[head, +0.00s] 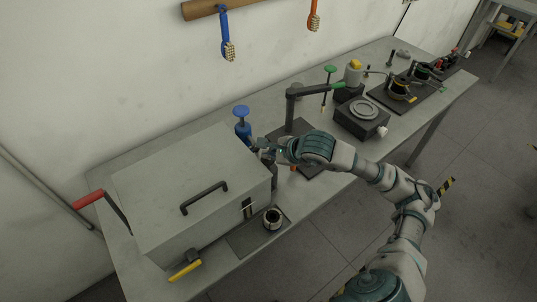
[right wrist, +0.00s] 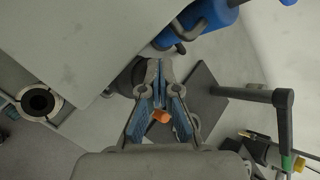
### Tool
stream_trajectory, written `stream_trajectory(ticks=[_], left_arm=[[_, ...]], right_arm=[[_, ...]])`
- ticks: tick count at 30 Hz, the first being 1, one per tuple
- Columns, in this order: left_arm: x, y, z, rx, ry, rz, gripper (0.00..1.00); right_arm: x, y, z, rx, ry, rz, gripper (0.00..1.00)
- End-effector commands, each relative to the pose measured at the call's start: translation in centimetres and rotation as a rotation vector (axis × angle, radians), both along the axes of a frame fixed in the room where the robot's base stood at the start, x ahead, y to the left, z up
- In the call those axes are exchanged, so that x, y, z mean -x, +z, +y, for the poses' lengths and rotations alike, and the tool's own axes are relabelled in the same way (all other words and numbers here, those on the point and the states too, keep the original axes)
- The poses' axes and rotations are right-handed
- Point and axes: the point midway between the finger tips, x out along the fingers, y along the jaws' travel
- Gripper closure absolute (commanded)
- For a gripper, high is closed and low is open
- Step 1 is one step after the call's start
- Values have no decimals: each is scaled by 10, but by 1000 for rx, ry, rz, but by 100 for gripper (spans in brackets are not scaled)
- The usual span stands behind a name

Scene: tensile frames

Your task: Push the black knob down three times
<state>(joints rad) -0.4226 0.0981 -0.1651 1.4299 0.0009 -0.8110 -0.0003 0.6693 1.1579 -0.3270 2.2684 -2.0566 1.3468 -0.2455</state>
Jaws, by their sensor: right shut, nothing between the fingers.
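My right gripper (head: 259,148) is shut and empty above the bench, between the big grey box and the black upright post. In the right wrist view its fingertips (right wrist: 157,68) meet. A dark rounded part (right wrist: 128,76) shows just beyond and left of the fingertips, partly hidden by them and by the box edge. It may be the black knob, but I cannot be sure. In the head view a dark upright part (head: 273,176) stands below the gripper, mostly covered by it. I cannot tell whether the gripper touches it. My left gripper is out of view.
The grey box (head: 190,190) with a black handle fills the near bench. A blue-topped pump (head: 242,122) stands behind the gripper. The black post with a side arm (head: 290,105) stands close on the right. A ring-shaped cup (head: 272,218) sits in front.

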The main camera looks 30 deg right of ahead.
Motion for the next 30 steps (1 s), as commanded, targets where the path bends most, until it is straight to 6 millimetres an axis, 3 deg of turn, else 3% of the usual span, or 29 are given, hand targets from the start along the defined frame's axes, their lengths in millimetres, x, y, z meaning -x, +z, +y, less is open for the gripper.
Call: stream_trajectory(ticks=[16,30], left_arm=[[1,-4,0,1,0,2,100],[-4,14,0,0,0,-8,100]], right_arm=[[0,-4,0,1,0,4,100],[0,21,0,0,0,1,100]])
